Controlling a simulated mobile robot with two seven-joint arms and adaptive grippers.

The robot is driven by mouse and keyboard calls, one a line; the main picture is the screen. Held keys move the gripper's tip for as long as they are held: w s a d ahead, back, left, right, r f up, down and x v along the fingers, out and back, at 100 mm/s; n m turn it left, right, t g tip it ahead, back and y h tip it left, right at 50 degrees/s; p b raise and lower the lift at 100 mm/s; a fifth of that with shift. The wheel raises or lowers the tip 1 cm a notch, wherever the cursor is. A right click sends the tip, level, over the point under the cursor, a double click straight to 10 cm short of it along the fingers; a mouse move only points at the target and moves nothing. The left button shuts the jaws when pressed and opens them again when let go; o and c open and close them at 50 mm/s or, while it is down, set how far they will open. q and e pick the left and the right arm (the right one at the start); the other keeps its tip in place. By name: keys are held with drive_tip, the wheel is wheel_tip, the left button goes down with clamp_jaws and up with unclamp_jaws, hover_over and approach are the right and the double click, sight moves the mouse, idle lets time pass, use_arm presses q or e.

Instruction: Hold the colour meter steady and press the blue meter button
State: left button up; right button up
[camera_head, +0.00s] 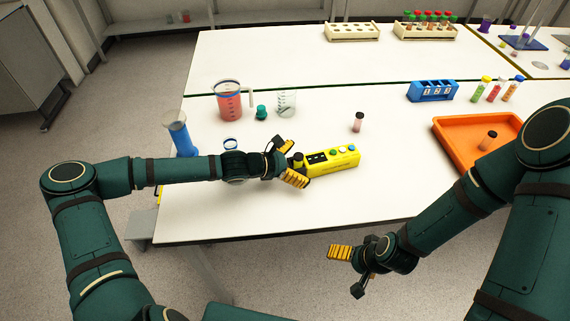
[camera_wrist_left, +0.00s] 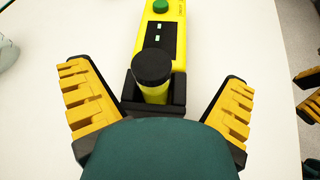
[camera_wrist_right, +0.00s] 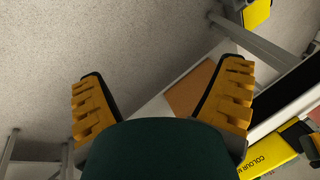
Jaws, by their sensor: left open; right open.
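The yellow colour meter (camera_head: 343,164) lies on the white table near its front edge, with a black display and a row of small buttons on top. The blue button (camera_head: 341,153) sits between a green and a white one. My left gripper (camera_head: 292,163) is open at the meter's left end. In the left wrist view, its fingers (camera_wrist_left: 160,105) stand either side of the meter's black-capped end (camera_wrist_left: 153,66), with gaps on both sides. My right gripper (camera_head: 349,270) is open and empty in front of the table edge, over the floor. The meter's lettered side (camera_wrist_right: 268,158) shows in the right wrist view.
A small capped vial (camera_head: 358,122) stands behind the meter. An orange tray (camera_head: 455,131) and blue rack (camera_head: 433,93) are at right.

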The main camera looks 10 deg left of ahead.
use_arm(q)
drive_tip(key=shift+x, duration=0.9)
use_arm(e)
drive_tip(key=shift+f, duration=0.1)
use_arm(q)
drive_tip(key=shift+s, duration=0.1)
drive_tip(key=c, duration=1.4)
drive_tip(key=shift+s+f, duration=0.1)
drive_tip(key=shift+f, duration=0.1)
use_arm(e)
clamp_jaws()
